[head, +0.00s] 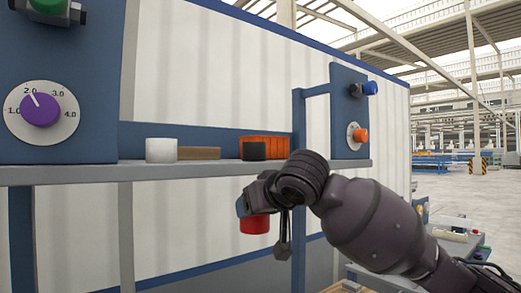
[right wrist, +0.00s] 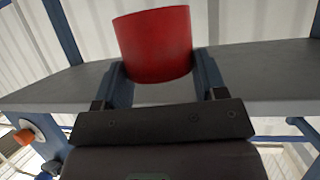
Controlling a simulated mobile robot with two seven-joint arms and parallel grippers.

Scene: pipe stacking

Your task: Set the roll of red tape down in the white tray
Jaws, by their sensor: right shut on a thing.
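The roll of red tape (head: 255,224) is held by my right gripper (head: 250,207), below the front edge of the shelf in the head view. In the right wrist view the red roll (right wrist: 153,42) sits between the two blue fingers of my right gripper (right wrist: 158,80), which are shut on it. No white tray can be made out clearly in either view. My left gripper is not in view.
The grey shelf (head: 85,174) carries a white roll (head: 161,150), a brown block (head: 199,153), a black roll (head: 254,151) and an orange bin (head: 279,147). A blue post (head: 299,235) stands behind my arm. Small items sit on a surface at the lower right.

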